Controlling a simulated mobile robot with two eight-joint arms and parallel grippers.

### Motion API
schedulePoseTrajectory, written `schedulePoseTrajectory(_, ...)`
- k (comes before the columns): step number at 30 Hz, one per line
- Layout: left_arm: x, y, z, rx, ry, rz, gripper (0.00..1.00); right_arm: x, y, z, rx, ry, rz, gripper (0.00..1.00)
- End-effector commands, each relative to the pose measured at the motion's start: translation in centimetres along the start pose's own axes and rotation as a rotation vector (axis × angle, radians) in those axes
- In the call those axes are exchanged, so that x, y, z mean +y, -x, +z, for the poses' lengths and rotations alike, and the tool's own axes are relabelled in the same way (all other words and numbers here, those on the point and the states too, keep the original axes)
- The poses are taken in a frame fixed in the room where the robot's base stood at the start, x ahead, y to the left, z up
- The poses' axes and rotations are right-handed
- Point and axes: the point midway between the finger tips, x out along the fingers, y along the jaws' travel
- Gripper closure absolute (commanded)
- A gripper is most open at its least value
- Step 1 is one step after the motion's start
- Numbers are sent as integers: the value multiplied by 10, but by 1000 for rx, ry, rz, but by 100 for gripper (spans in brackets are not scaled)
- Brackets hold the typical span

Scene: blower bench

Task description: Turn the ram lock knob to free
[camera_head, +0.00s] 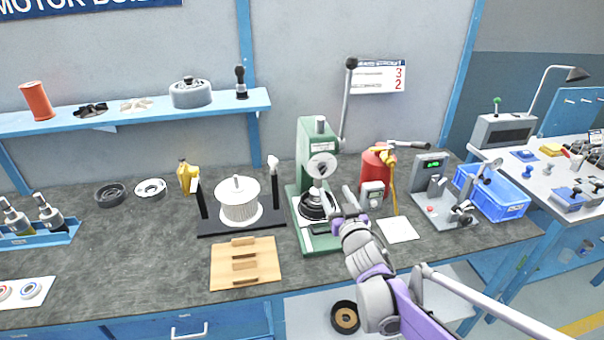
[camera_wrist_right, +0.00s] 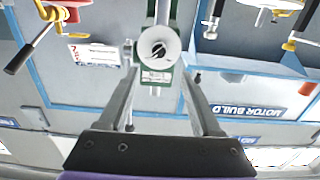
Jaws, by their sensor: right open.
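A green press (camera_head: 309,150) stands on the bench with its lever raised at the upper right. On its front is a round pale knob (camera_head: 322,166), apparently the ram lock knob. In the right wrist view the knob (camera_wrist_right: 158,44) shows face-on with a dark mark across it; its setting cannot be read. My right gripper (camera_head: 343,202) is open and empty, in front of the press and lower right of the knob in the head view. In the right wrist view its fingers (camera_wrist_right: 158,72) point toward the press, the knob beyond and between them, apparently apart from both. My left gripper is not in view.
A white-wound coil on a black stand (camera_head: 238,201) and a wooden block (camera_head: 245,263) lie left of the press. The bench's left middle is clear.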

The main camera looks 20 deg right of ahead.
Motion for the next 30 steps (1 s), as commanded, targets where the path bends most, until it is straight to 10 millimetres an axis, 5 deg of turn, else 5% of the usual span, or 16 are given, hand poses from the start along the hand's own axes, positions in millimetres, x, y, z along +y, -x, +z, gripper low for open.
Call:
schedulePoseTrajectory(5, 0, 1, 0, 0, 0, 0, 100, 0, -14, -1, 7, 0, -4, 34)
schedulePoseTrajectory(19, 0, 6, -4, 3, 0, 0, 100, 0, -95, -2, 6, 0, -4, 34)
schedulePoseTrajectory(30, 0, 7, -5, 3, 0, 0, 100, 0, -109, -1, 5, 1, -3, 34)
